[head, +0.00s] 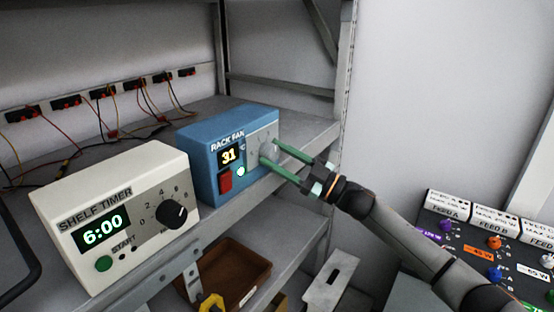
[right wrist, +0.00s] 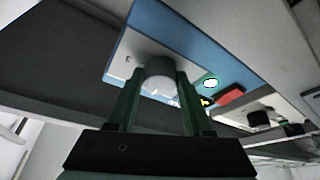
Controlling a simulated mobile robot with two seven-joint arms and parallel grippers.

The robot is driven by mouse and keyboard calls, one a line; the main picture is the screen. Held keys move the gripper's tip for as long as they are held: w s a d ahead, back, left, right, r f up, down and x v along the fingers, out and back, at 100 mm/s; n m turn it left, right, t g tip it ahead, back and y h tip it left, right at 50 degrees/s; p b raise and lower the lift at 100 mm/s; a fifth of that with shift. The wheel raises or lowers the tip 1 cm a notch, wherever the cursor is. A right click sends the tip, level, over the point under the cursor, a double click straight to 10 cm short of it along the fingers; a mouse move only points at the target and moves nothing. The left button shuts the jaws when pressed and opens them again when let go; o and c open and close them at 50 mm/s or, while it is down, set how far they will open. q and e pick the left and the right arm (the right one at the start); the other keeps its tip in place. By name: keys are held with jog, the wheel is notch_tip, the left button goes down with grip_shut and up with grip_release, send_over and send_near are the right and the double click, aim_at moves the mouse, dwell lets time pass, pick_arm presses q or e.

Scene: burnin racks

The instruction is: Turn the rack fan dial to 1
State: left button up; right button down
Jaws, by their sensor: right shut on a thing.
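The blue rack fan box (head: 203,162) stands on the shelf in the head view, with a display reading 31, a red switch and a lit green lamp. Its grey dial (head: 267,150) is on the pale right part of the front, partly hidden by my fingers. My right gripper (head: 269,154) is shut on this dial, one green finger on each side. In the right wrist view the round dial (right wrist: 160,70) sits between the two fingers. The dial's pointer and most of its scale cannot be read. My left gripper is not in view.
A white shelf timer (head: 60,190) reading 6:00, with a black knob (head: 173,213), stands left of the fan box. Wires run behind on the shelf. A brown bin (head: 236,272) is below. A panel with coloured knobs (head: 470,243) is at the right.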

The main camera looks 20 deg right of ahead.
jog(key=shift+w+d+n+g+y, duration=0.15)
jog(key=shift+n+g, duration=0.45)
jog(key=shift+n, duration=0.85)
jog(key=shift+s+a+n+g+y, duration=0.15)
jog(key=shift+n+g, duration=0.45)
jog(key=shift+n, duration=0.85)
jog(key=shift+w+d, duration=0.1)
jog(key=shift+d, duration=0.05)
jog(key=shift+c, duration=1.5)
grip_release()
jog(key=shift+r, duration=0.1)
jog(key=b+v, duration=0.3)
jog(key=v, duration=0.9)
jog(key=shift+d, duration=0.2)
